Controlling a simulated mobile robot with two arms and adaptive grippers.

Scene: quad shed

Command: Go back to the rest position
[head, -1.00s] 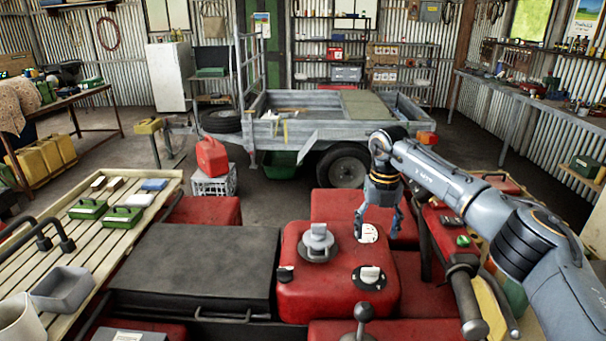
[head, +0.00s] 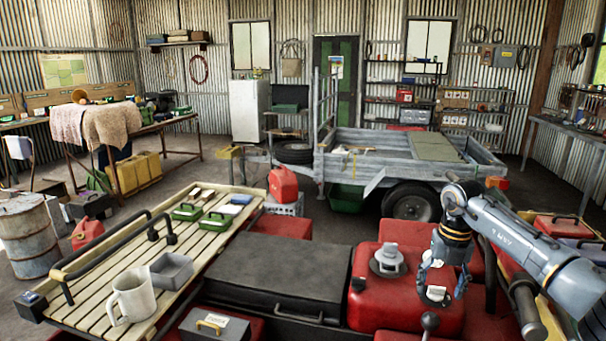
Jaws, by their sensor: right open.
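My right gripper (head: 446,282) comes in from the right on its grey-blue arm and points down. Its fingers are apart with nothing between them. It is in front of the right side of the red tank (head: 375,305), close to a small white-and-black knob (head: 436,293) on the tank's top. I cannot tell whether it touches the tank. The grey filler cap (head: 388,260) stands left of the gripper. My left gripper is not in view.
A slatted rack (head: 92,290) at the left carries a mug (head: 131,296), a grey tray (head: 171,271) and green boxes. A black case lid (head: 275,278) lies left of the tank. A trailer (head: 385,165) and red jerry can (head: 283,184) stand beyond.

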